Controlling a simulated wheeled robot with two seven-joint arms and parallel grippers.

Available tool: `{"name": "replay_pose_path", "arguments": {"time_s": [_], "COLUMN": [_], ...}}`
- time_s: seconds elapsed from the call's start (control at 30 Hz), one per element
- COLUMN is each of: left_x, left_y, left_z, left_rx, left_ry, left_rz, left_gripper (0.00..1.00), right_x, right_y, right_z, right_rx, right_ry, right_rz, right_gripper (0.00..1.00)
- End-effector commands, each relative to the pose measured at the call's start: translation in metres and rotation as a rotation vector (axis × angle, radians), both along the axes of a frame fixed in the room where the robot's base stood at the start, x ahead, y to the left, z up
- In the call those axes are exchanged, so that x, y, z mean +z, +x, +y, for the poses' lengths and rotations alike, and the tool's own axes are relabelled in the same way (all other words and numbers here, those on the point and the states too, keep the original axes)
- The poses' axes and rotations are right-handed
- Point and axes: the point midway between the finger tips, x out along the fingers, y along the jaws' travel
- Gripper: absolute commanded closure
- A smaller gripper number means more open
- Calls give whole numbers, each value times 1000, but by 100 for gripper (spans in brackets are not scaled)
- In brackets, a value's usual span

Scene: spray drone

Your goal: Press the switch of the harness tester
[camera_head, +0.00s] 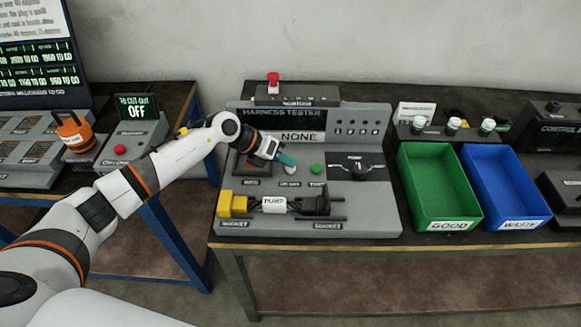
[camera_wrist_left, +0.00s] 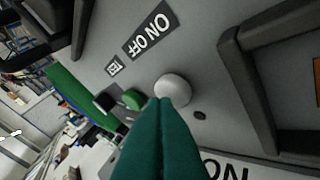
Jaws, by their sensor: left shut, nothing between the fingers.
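The harness tester (camera_head: 375,210) is a grey console on the table with a panel reading NONE. Its white round ON-OFF switch (camera_head: 291,170) sits left of the green test button (camera_head: 317,169). My left gripper (camera_head: 287,160) is shut and empty, its teal fingertips just above and beside the white switch. In the left wrist view the white switch (camera_wrist_left: 173,89) lies right at the tips of my left gripper (camera_wrist_left: 162,103), which overlap its edge. I cannot tell whether they touch. The green button (camera_wrist_left: 132,99) is beside it. My right gripper is not in view.
A pump harness (camera_head: 274,205) lies across brackets at the tester's front. A rotary knob (camera_head: 357,168) is right of the buttons. A red button (camera_head: 273,77) stands on top behind. Green (camera_head: 428,213) and blue (camera_head: 490,212) bins stand to the right.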

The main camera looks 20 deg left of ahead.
Motion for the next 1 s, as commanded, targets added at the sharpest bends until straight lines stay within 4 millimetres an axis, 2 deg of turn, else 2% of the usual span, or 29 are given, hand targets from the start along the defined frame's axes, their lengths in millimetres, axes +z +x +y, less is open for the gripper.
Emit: {"name": "replay_pose_path", "arguments": {"time_s": [0.7,1.0], "left_x": [-3,9], "left_y": [0,0], "left_z": [0,0], "left_rx": [1,1], "left_ry": [1,1], "left_rz": [0,0], "left_gripper": [100,100], "right_x": [-2,8], "right_y": [0,0], "right_z": [0,0], "right_rx": [0,0], "right_ry": [0,0], "right_rz": [0,0], "right_gripper": [100,100]}}
